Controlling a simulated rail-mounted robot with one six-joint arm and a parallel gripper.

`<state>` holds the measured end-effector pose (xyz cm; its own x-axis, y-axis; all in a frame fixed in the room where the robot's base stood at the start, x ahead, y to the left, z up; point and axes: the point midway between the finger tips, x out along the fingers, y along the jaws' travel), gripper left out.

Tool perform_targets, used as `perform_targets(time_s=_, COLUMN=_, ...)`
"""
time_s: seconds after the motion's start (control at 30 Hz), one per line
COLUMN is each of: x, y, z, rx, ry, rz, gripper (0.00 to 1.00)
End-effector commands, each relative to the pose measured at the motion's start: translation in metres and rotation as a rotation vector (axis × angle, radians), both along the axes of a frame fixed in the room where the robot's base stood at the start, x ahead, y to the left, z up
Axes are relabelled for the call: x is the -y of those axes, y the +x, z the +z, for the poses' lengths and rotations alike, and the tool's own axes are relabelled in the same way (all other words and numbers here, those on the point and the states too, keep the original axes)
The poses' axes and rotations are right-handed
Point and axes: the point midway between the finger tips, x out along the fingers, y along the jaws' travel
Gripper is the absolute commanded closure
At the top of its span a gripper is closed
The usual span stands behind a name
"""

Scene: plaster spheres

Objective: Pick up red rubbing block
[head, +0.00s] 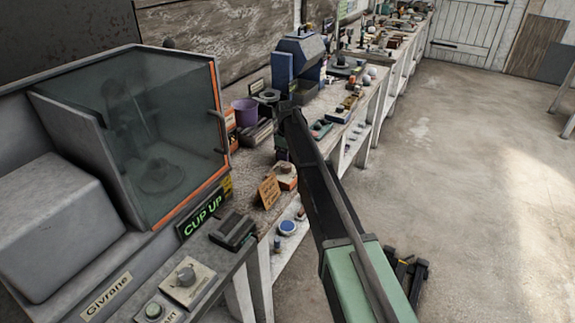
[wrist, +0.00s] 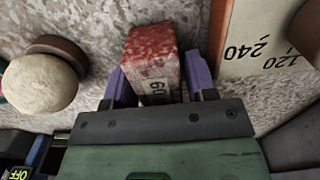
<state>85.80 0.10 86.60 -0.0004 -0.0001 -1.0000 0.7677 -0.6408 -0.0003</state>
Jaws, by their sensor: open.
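The red rubbing block (wrist: 152,48) lies on the speckled bench top in the wrist view, with a pale label reading "60" and perhaps another digit on its near end. My gripper (wrist: 156,66) is open, with one purple finger on each side of the block. The fingers are close to its sides; I cannot tell whether they touch it. In the head view my arm reaches over the bench, and I cannot make out the block there.
In the head view, a machine with a clear hood (head: 150,130) fills the left; the floor (head: 460,180) at right is clear.

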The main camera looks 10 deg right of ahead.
Motion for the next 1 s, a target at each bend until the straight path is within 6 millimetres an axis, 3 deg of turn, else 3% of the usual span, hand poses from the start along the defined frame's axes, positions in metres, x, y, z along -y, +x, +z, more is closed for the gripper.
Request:
perform_targets(time_s=0.17, x=0.0, y=0.0, z=0.001, rx=0.0, ry=0.0, rz=0.0, gripper=0.49)
perform_targets(time_s=0.47, x=0.0, y=0.0, z=0.001, rx=0.0, ry=0.0, rz=0.0, gripper=0.93)
perform_targets(time_s=0.77, x=0.0, y=0.0, z=0.004, rx=0.0, ry=0.0, rz=0.0, gripper=0.94)
perform_targets(time_s=1.0, x=0.0, y=0.0, z=0.031, rx=0.0, ry=0.0, rz=0.0, gripper=0.94)
